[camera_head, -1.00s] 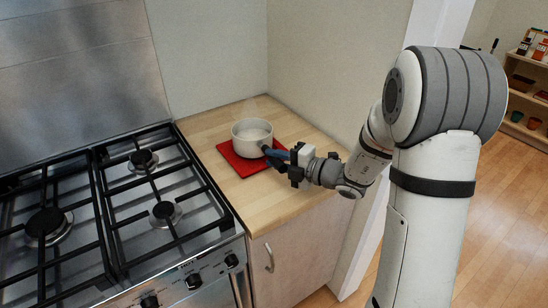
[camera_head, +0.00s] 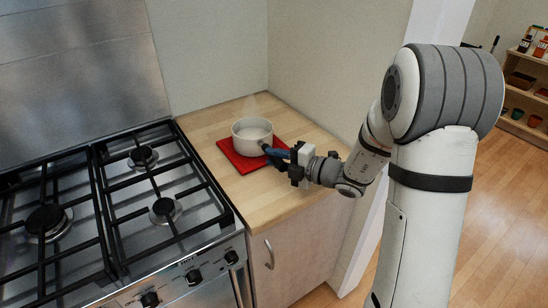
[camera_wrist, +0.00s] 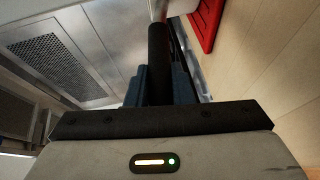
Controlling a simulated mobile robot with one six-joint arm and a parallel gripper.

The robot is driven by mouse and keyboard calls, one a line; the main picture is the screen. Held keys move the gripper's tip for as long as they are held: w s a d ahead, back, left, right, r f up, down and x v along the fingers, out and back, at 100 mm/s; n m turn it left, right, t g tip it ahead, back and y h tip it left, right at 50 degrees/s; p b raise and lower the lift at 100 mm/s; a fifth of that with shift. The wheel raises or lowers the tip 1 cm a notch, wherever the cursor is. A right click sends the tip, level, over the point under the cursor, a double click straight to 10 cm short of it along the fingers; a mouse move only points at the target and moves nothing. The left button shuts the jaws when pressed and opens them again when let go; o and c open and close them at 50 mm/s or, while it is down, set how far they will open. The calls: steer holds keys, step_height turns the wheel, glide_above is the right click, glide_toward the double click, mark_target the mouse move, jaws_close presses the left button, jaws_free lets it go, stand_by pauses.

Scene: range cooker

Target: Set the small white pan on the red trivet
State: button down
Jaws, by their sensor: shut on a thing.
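The small white pan (camera_head: 252,139) is upright over the red trivet (camera_head: 239,163) on the wooden counter. My gripper (camera_head: 277,155) is at the pan's right front side, shut on its handle. In the wrist view, the blue fingers of my gripper (camera_wrist: 158,88) close around the dark handle (camera_wrist: 159,55). A bit of the pale pan (camera_wrist: 182,5) shows at the top edge, and the red trivet (camera_wrist: 206,22) shows at the top right. I cannot tell whether the pan's base touches the trivet. The pan hides the trivet's back part.
The cooker's hob with black grates (camera_head: 110,205) lies left of the counter (camera_head: 262,198), with knobs along its front. Walls stand behind and to the right of the counter. The counter is bare in front of the trivet. Faint steam rises above the pan.

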stand_by(0.9)
steer(key=c, duration=1.2)
jaws_free()
steer(key=shift+f, duration=0.1)
steer(key=shift+s+f, duration=0.1)
steer(key=v, duration=0.8)
steer(key=s+a+n+g+h, duration=0.15)
steer(key=s+n+g, duration=0.25)
steer(key=s+n, duration=0.55)
steer(key=s+a+n+g+h, duration=0.1)
steer(key=s+n+g+h, duration=0.35)
steer(key=n, duration=0.85)
steer(key=s+d+r+n+h, duration=0.1)
steer(key=s+d+n+h, duration=0.1)
steer(key=n, duration=0.4)
steer(key=s+d+n+t+h, duration=0.1)
steer(key=s+d+n+h, duration=0.1)
steer(key=d+n, duration=0.3)
steer(key=s+d+r+n+t+h, duration=0.1)
steer(key=s+d+n+h, duration=0.2)
steer(key=n, duration=0.6)
steer(key=shift+d+r+n+t+h, duration=0.25)
steer(key=shift+d+r+h, duration=0.1)
steer(key=shift+h, duration=0.25)
